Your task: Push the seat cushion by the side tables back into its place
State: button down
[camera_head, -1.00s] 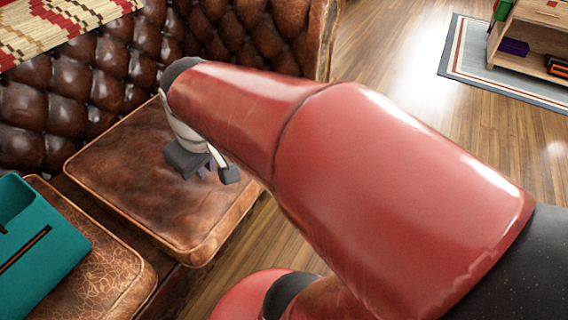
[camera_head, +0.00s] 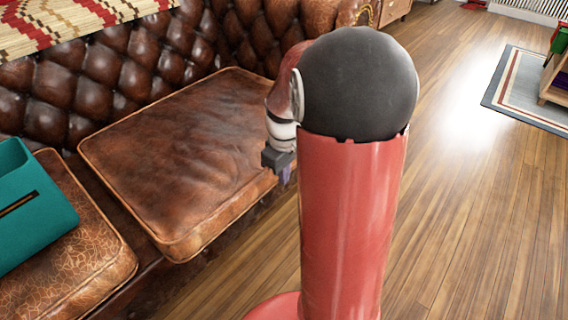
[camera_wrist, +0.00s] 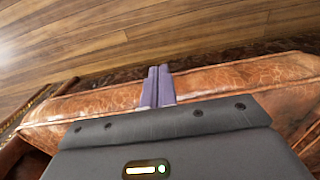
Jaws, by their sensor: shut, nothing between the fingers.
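The seat cushion (camera_head: 180,150) is brown leather with piped edges. It lies askew on the leather sofa in the head view, its near corner jutting out past the seat front. My gripper (camera_head: 286,174) is at the cushion's right front edge, pointing down, partly hidden by my arm. In the wrist view my gripper's two purple fingers (camera_wrist: 157,72) are together, with nothing between them. They overlap the cushion's worn leather edge (camera_wrist: 90,102) in that view; I cannot tell whether they touch it.
A second cushion (camera_head: 85,262) lies at left with a teal case (camera_head: 30,215) on it. The tufted backrest (camera_head: 125,60) and a patterned throw (camera_head: 70,22) are behind. Open wooden floor (camera_head: 455,200) lies to the right, with a rug (camera_head: 520,95) beyond.

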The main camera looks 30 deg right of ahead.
aim_at(252, 163)
jog(key=shift+w+a+f, duration=0.25)
jog(key=shift+w+f, duration=0.2)
jog(key=shift+w, duration=0.2)
jog(key=shift+w+a+f, duration=0.2)
jog(key=shift+w+f, duration=0.3)
jog(key=shift+w, duration=0.1)
jog(key=shift+w+a+f, duration=0.25)
jog(key=shift+w+f, duration=0.2)
jog(key=shift+w, duration=0.2)
jog(key=w+a, duration=0.1)
jog(key=w, duration=0.1)
jog(key=w+p, duration=0.1)
jog(key=w, duration=0.1)
jog(key=w+a, duration=0.1)
jog(key=w, duration=0.2)
jog(key=shift+w+a+p, duration=0.1)
jog(key=shift+a+p, duration=0.2)
jog(key=shift+p, duration=0.1)
